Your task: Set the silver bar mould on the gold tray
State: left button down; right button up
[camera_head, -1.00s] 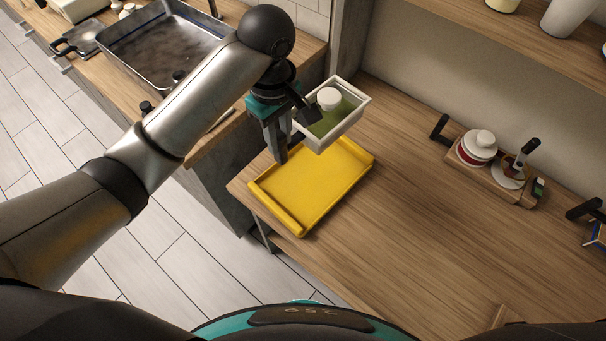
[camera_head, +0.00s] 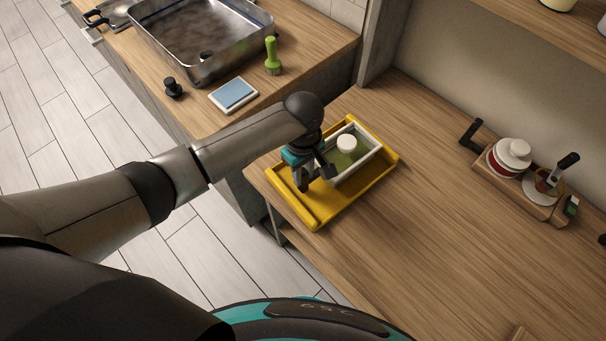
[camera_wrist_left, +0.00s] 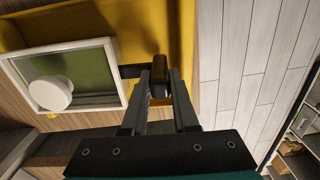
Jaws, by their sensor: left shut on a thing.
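The silver bar mould (camera_head: 357,169) is a pale-rimmed rectangular box, green inside, with a round white piece in it. It is over the right part of the gold tray (camera_head: 309,210), within its outline in the head view. I cannot tell whether it touches the tray floor. My left gripper (camera_head: 314,178) is shut on the mould's dark handle, at its left side. In the left wrist view the gripper (camera_wrist_left: 160,88) closes on this handle, with the mould (camera_wrist_left: 112,97) to the left and the yellow tray (camera_wrist_left: 100,18) beyond. My right gripper is not in view.
A wooden caddy (camera_head: 518,196) with a red-and-white pot and a handled tool stands on the counter at right. A metal sink (camera_head: 200,38), a blue pad (camera_head: 234,94) and a green-handled brush (camera_head: 272,57) are at upper left. The counter right of the tray is clear.

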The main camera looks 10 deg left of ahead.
pick_arm(q)
jog(key=shift+w+f, duration=0.1)
jog(key=shift+f, duration=0.3)
jog(key=c, duration=0.7)
grip_release()
jog(key=shift+f, duration=0.15)
notch_tip(320, 180, up, 12)
jog(key=shift+r+p, duration=0.15)
jog(key=shift+p, duration=0.8)
